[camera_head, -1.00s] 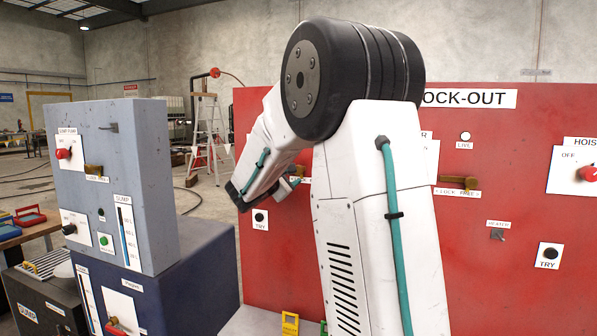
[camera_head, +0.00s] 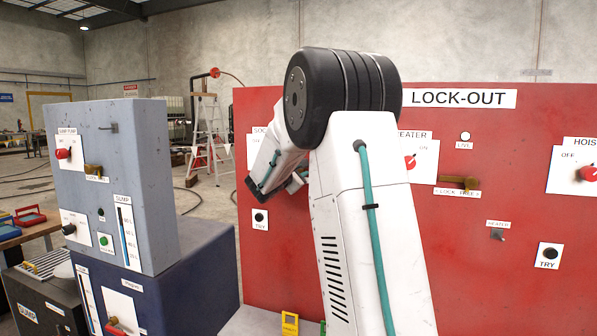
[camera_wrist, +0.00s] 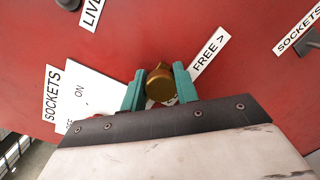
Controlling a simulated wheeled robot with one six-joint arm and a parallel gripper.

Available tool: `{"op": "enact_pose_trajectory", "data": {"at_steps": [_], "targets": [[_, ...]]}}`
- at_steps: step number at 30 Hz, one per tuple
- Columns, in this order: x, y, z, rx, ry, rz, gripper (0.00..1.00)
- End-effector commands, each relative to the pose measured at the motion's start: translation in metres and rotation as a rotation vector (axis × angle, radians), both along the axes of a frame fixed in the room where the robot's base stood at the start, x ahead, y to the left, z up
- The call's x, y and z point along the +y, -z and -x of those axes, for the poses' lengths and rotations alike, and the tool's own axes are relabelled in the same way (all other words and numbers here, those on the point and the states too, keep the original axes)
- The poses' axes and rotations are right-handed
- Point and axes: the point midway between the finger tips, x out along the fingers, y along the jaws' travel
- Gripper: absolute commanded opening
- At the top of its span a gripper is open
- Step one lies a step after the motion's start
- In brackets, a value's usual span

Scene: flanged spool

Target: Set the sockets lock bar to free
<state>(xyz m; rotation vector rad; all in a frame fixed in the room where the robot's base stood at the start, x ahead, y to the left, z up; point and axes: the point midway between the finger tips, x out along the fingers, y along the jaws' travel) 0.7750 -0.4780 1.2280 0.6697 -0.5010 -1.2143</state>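The sockets lock bar (camera_wrist: 160,84) shows in the wrist view as a brass, round-ended piece in front of the red panel. A white strip reading "FREE >" (camera_wrist: 210,54) runs up and right from beside it; the strip's other end is hidden. My gripper (camera_wrist: 159,84) has a teal finger on each side of the brass piece, very close to it. I cannot tell whether they press on it. In the head view my gripper (camera_head: 290,185) is at the red panel's left part, mostly hidden by my arm, and the bar is hidden there.
The red panel (camera_head: 470,290) carries a heater switch (camera_head: 411,162), another brass lock bar (camera_head: 458,182) and a hoist switch (camera_head: 588,173). A sockets plate (camera_wrist: 84,97) lies left of my fingers in the wrist view. A grey sump cabinet (camera_head: 150,190) stands left, with a floor gap between.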

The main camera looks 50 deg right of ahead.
Motion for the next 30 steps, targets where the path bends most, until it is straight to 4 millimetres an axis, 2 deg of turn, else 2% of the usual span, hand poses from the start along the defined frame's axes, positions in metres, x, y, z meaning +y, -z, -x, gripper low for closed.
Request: {"op": "enact_pose_trajectory", "data": {"at_steps": [1, 2, 7, 15, 23, 24, 26, 30], "targets": [[0.0, 0.0, 0.0, 0.0, 0.0, 0.0, 0.05], [0.0, 0.0, 0.0, 0.0, 0.0, 0.0, 0.0], [-0.002, 0.0, 0.005, -0.001, 0.001, 0.0, 0.0], [-0.018, 0.0, 0.044, 0.0, 0.003, -0.001, 0.0], [-0.02, 0.001, 0.048, 0.0, 0.006, -0.001, 0.0], [-0.02, 0.001, 0.048, 0.001, 0.006, -0.002, 0.33], [-0.02, 0.001, 0.048, 0.001, 0.006, -0.002, 0.5], [-0.019, 0.001, 0.047, 0.0, 0.003, -0.001, 0.52]]}}
